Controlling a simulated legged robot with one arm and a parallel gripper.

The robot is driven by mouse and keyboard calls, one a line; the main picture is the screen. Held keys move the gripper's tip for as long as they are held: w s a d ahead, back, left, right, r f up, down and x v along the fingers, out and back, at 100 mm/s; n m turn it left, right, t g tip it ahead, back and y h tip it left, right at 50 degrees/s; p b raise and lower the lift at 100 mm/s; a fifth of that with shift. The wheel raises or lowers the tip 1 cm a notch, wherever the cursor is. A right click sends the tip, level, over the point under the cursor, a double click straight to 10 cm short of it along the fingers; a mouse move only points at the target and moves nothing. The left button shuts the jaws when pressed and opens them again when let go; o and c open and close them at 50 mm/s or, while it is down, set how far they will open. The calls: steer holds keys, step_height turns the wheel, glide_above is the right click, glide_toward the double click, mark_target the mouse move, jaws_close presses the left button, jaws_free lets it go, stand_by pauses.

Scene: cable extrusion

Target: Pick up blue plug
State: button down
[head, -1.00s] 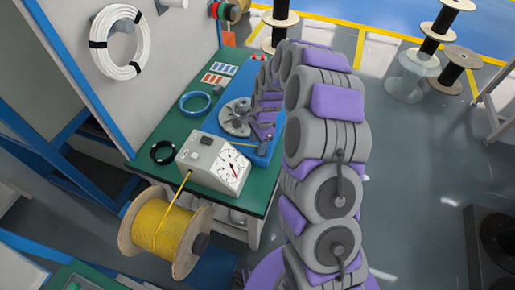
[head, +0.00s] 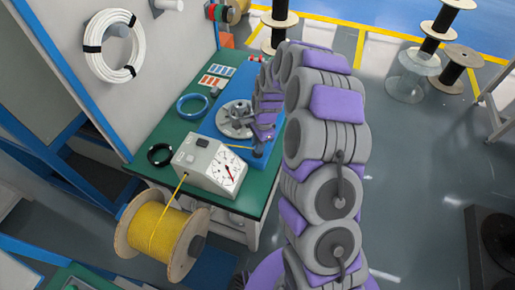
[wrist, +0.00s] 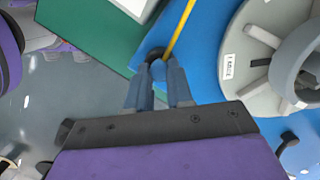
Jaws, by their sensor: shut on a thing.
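My gripper (wrist: 158,84) is shut on a small blue-grey piece, which I take to be the blue plug (wrist: 157,67), between its fingertips. A dark round part sits just beyond the piece, at the edge of the blue base plate (wrist: 205,45). The yellow cable (wrist: 181,27) runs up to this spot. In the head view my gripper (head: 260,149) is low at the front corner of the blue base (head: 247,82), beside the grey gauge box (head: 208,163). The plug is too small to make out clearly there.
A grey slotted disc (head: 236,118) lies on the blue base; its hub is close right of my gripper in the wrist view (wrist: 238,65). Blue (head: 192,106) and black (head: 160,154) cable coils lie on the green table (head: 150,131). A yellow cable spool (head: 160,231) stands in front.

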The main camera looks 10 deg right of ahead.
steer(key=shift+d, duration=0.1)
steer(key=shift+r+p, duration=0.3)
steer(key=shift+r, duration=0.3)
steer(key=r, duration=0.1)
steer(key=r+p, duration=0.1)
steer(key=shift+s+r, duration=0.35)
steer(key=s+d+r+p, duration=0.1)
steer(key=s+d, duration=0.4)
steer(key=s, duration=0.9)
steer(key=shift+s+d+p, duration=0.2)
steer(key=shift+p, duration=0.65)
